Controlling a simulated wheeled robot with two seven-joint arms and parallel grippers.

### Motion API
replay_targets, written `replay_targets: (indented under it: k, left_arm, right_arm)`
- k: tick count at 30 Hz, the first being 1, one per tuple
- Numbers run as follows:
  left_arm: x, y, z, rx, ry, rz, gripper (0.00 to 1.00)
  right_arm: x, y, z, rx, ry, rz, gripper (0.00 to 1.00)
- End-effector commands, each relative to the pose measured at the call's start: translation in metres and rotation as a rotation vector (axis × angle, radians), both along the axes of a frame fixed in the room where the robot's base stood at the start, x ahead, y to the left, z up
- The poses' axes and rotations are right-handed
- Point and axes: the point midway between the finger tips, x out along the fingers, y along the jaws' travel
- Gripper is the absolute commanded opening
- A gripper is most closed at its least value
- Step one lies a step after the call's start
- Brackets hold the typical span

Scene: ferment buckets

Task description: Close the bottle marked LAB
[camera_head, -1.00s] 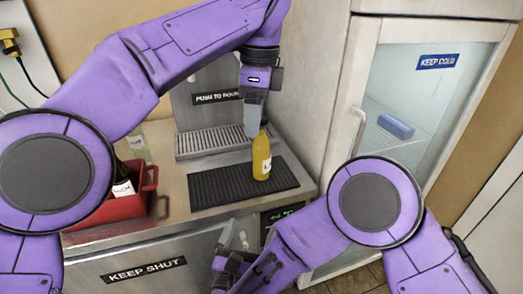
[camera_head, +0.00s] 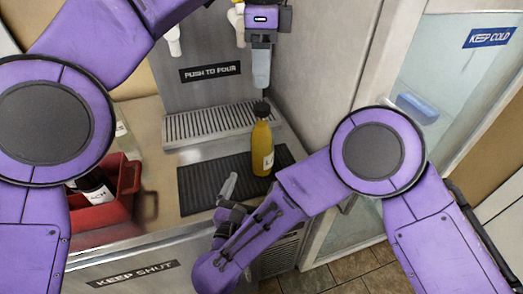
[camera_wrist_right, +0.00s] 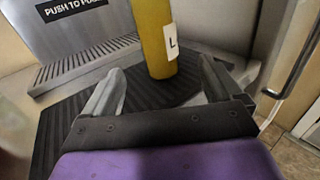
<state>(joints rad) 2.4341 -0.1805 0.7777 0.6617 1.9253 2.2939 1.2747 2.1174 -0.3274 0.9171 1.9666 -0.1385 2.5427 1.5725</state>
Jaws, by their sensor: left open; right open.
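A yellow bottle (camera_head: 262,148) stands upright on the black ribbed mat (camera_head: 200,184). A black cap (camera_head: 261,109) sits on its top; how tightly it is seated I cannot tell. Its white label is turned partly away; in the right wrist view the bottle (camera_wrist_right: 155,35) shows only an "L". My left gripper (camera_head: 261,80) is open and empty, pointing down just above the cap, apart from it. My right gripper (camera_head: 228,188) is open, in front and to the left of the bottle. In the wrist view its fingers (camera_wrist_right: 160,88) point toward the bottle's lower part without touching it.
A red crate (camera_head: 125,195) holding a dark bottle (camera_head: 93,187) stands at the left. The "PUSH TO POUR" dispenser and its drip grate (camera_head: 200,124) are behind the mat. The "KEEP COLD" glass-door cabinet (camera_head: 450,75) is at the right.

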Motion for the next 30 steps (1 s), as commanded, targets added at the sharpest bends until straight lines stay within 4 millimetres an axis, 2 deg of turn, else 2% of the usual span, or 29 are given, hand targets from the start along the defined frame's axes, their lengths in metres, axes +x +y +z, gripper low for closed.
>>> replay_targets:
  k: [9, 15, 20, 27, 28, 30]
  left_arm:
    - [0.000, 0.003, 0.000, 0.000, 0.001, 0.004, 0.58]
    - [0.000, 0.003, 0.000, 0.000, 0.001, 0.004, 0.58]
    - [0.000, 0.003, 0.000, 0.000, 0.001, 0.004, 0.58]
    - [0.000, 0.003, 0.000, 0.000, 0.001, 0.004, 0.58]
    - [0.000, 0.003, 0.000, 0.000, 0.001, 0.004, 0.58]
    - [0.000, 0.003, 0.000, 0.000, 0.001, 0.004, 0.58]
  right_arm:
    - [0.057, -0.015, 0.000, 0.002, 0.000, -0.001, 0.92]
    - [0.084, -0.022, 0.000, 0.002, -0.001, 0.002, 0.92]
    - [0.093, -0.025, 0.000, 0.001, 0.000, 0.003, 0.92]
    - [0.094, -0.025, 0.000, 0.000, 0.000, 0.004, 0.92]
    - [0.094, -0.025, 0.000, 0.000, 0.000, 0.004, 0.89]
    - [0.094, -0.025, 0.000, 0.000, 0.000, 0.004, 0.66]
